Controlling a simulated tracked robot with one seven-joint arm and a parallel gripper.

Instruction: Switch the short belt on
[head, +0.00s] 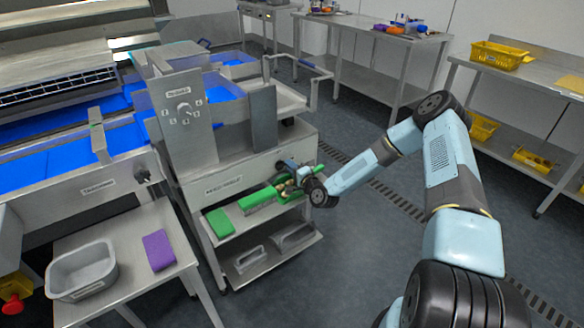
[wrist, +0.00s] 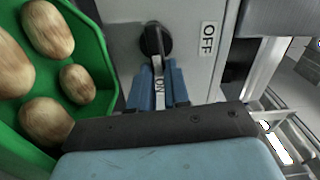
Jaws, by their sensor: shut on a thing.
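A black round switch knob (wrist: 153,40) sits on a grey panel in the wrist view.
A green tray (wrist: 98,62) with several brown oval fruits is close on the left of my gripper; the head view shows it on the cart shelf. A black knob (head: 142,175) is on the left machine. A grey tub (head: 80,272) and purple block (head: 158,250) lie on the low table.

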